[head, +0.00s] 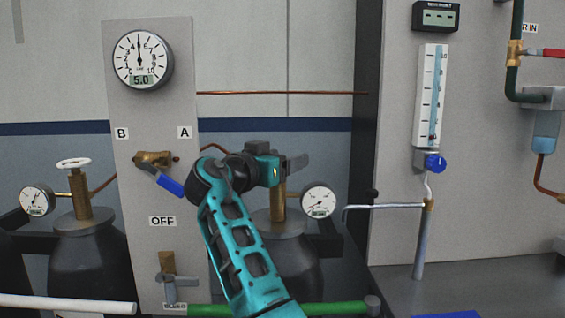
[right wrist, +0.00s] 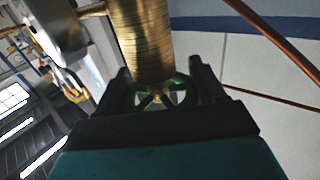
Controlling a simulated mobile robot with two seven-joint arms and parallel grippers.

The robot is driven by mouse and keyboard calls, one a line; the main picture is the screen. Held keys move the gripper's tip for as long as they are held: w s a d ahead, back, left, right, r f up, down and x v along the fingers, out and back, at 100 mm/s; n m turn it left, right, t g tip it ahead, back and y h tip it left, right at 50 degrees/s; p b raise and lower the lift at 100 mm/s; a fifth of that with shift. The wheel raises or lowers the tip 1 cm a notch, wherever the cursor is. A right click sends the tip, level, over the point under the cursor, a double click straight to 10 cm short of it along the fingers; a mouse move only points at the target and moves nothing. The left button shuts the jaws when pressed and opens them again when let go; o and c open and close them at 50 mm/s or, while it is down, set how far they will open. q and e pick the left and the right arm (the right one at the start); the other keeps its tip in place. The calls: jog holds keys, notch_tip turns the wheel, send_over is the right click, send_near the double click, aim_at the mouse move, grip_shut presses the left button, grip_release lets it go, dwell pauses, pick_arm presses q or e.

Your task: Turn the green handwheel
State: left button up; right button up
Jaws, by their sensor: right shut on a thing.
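The green handwheel (right wrist: 181,80) shows in the right wrist view at the end of a ribbed brass valve body (right wrist: 146,40). My right gripper (right wrist: 163,86) has a finger on each side of the wheel and is shut on it. In the head view my right gripper (head: 295,164) is at the top of the brass valve (head: 279,203) on the right-hand dark cylinder (head: 285,255). The gripper and wrist hide the wheel there. My left gripper is not in view.
A small gauge (head: 319,200) sits just right of the valve. A grey panel (head: 150,235) with a large dial (head: 142,59) and a blue-handled valve (head: 168,184) stands left of my arm. A green rail (head: 335,308) runs in front. A copper pipe (head: 280,93) crosses behind.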

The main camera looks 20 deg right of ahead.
jog(key=shift+r, duration=0.45)
jog(key=o, duration=0.8)
jog(key=shift+w, duration=0.1)
jog(key=shift+o, duration=1.2)
jog(key=shift+f, duration=0.2)
jog(key=v, duration=0.7)
jog(key=shift+s+a, duration=0.15)
jog(key=shift+s, duration=0.15)
